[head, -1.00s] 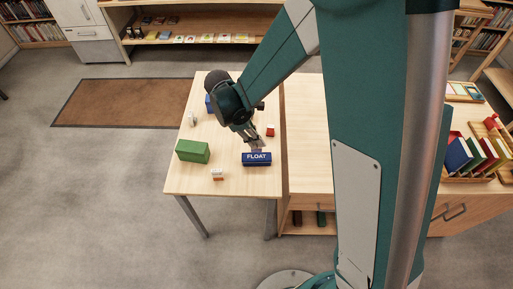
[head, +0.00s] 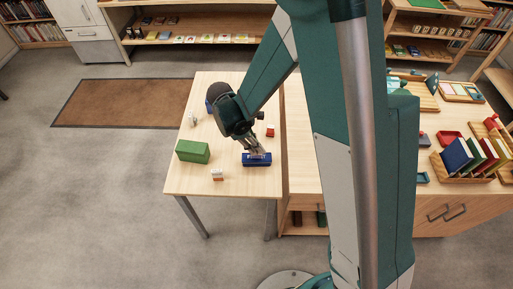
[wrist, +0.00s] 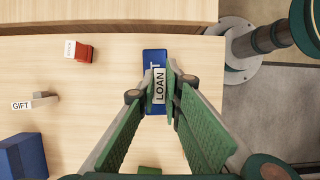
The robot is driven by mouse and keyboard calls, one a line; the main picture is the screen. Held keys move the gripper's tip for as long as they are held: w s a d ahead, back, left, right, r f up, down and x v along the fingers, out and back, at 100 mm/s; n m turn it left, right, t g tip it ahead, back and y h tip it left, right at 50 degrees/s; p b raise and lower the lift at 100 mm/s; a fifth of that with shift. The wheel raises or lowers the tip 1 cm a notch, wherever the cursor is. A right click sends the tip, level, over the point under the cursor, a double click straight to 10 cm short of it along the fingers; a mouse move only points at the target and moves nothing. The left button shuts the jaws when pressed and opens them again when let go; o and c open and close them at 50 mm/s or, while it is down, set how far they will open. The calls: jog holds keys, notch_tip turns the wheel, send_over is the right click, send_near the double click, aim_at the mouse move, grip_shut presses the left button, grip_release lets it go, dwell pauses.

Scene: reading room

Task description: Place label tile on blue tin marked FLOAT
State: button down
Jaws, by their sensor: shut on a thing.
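The blue tin (head: 262,163) stands near the front right of the small wooden table. In the wrist view the blue tin (wrist: 154,54) is mostly covered; one white letter of its marking shows. My gripper (head: 254,149) is right over the tin, pointing down. In the wrist view my gripper (wrist: 160,84) is shut on a pale label tile (wrist: 160,86) reading LOAN, held between the fingertips. The tile overlaps the tin's top in this view; I cannot tell whether it touches.
A green box (head: 193,151) stands left of the tin. A red block (head: 270,131), a small white-and-red block (head: 217,174) and a GIFT-labelled block (wrist: 36,101) stand around. A blue box (wrist: 22,157) is partly hidden by my arm in the head view. Bare tabletop lies between them.

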jog(key=shift+f, duration=0.25)
jog(key=shift+f, duration=0.2)
jog(key=c, duration=2.5)
grip_release()
jog(key=shift+r, duration=0.25)
jog(key=v, duration=1.2)
jog(key=shift+d, duration=0.1)
